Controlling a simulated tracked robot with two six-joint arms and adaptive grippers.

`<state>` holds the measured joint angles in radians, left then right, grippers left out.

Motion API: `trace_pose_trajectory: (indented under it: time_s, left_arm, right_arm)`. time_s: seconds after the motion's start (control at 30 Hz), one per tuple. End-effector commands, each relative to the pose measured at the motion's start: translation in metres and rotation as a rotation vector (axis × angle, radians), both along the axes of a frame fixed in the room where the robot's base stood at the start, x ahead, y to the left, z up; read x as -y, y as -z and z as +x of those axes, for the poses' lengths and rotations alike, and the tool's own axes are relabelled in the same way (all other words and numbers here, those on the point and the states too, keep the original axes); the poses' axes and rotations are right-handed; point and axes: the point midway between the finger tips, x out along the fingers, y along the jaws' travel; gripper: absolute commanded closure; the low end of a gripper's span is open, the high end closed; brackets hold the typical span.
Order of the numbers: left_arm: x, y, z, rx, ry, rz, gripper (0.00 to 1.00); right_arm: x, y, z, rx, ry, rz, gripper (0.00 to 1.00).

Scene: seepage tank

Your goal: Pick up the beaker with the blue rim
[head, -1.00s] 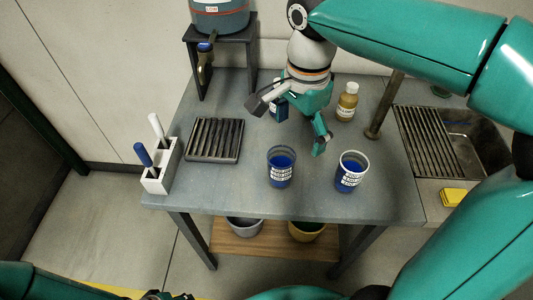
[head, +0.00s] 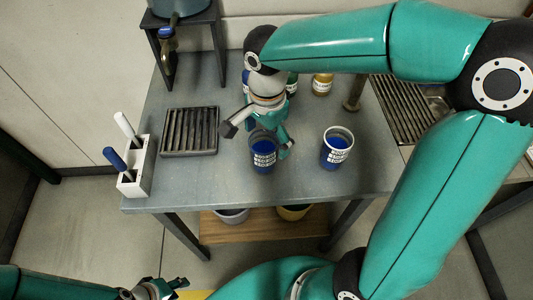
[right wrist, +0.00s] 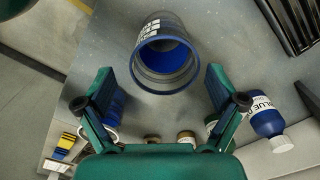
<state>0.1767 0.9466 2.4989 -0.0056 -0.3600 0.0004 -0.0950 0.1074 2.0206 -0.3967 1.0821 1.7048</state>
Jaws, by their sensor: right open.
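The beaker with the blue rim (head: 263,157) stands upright on the grey table, holding blue liquid, with a printed label. My right gripper (head: 258,142) is above and behind it, jaws apart. In the right wrist view the blue rim beaker (right wrist: 165,60) lies just ahead of the gap between the open fingers of my right gripper (right wrist: 158,82), seemingly untouched. A similar beaker with a white rim (head: 336,150) stands to its right, also with blue liquid. My left gripper (head: 155,290) is at the bottom edge, partly cut off, away from the table.
A slatted dark rack (head: 189,132) lies left of the beakers. A white holder (head: 134,180) with a blue-handled and a white-handled tool stands at the table's left edge. A blue bottle (right wrist: 268,122) and an amber bottle (head: 322,84) stand behind. The table front is clear.

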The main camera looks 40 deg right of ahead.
Motion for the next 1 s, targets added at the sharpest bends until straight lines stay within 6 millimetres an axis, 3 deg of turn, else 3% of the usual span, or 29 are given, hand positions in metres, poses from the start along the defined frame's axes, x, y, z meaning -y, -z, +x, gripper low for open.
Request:
trace_pose_trajectory:
  time_s: [0.4,0.7,0.77,1.0]
  left_arm:
    - [0.0,-0.004,0.0,0.0,0.0,0.0,0.6]
    - [0.0,-0.004,0.0,0.0,0.0,0.0,0.6]
    - [0.0,-0.004,0.0,0.0,0.0,0.0,0.6]
    - [0.0,-0.004,0.0,0.0,0.0,0.0,0.6]
  right_arm:
    - [-0.005,0.046,0.002,-0.005,-0.002,-0.001,0.05]
    - [-0.006,0.053,0.002,0.0,-0.001,0.0,0.05]
    - [-0.006,0.053,0.002,0.0,-0.001,0.0,0.12]
    - [-0.006,0.053,0.002,0.0,-0.002,0.0,0.52]
